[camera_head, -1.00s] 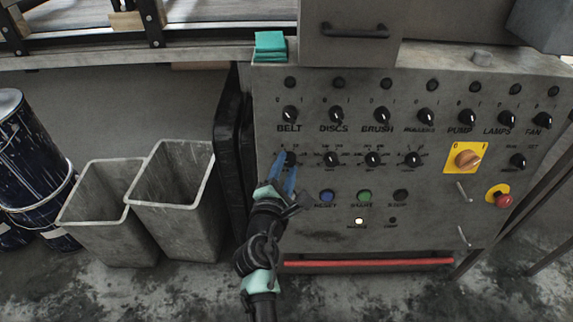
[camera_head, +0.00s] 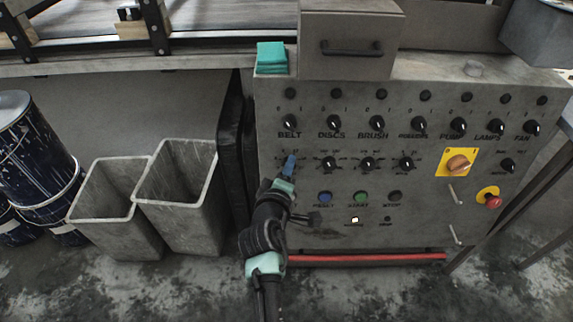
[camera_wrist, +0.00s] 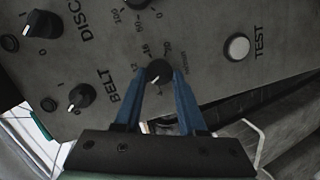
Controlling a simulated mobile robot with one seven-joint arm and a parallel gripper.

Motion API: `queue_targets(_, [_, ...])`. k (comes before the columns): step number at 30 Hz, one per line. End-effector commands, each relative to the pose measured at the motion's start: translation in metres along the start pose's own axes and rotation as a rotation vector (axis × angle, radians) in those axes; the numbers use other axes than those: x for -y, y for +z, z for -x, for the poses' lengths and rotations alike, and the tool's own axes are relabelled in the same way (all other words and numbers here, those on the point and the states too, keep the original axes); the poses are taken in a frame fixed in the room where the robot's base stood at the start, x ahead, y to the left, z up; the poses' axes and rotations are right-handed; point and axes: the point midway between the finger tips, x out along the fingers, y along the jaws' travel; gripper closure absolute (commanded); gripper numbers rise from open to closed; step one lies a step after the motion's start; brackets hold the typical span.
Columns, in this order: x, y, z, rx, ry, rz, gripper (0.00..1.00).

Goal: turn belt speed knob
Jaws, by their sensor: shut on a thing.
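The belt speed knob (camera_wrist: 158,72) is a small black knob with a white pointer, on a printed scale beside the word BELT in the wrist view. In the head view it is hidden behind my gripper, in the second row under the BELT switch (camera_head: 289,124). My gripper (camera_wrist: 159,75) has its blue fingers on both sides of the knob, shut on it. In the head view my gripper (camera_head: 290,163) reaches up to the panel from below, its blue fingers overlapping.
The grey control panel (camera_head: 290,220) carries more knobs, a yellow-backed rotary switch (camera_head: 457,162) and a red emergency button (camera_head: 492,201). Two grey bins (camera_head: 190,220) stand left of it. A red bar (camera_head: 370,258) runs low along its front.

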Motion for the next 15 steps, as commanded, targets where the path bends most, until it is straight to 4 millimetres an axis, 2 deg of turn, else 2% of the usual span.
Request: queue_targets(15, [-0.0049, 0.0016, 0.0007, -0.028, -0.102, -0.479, 1.0])
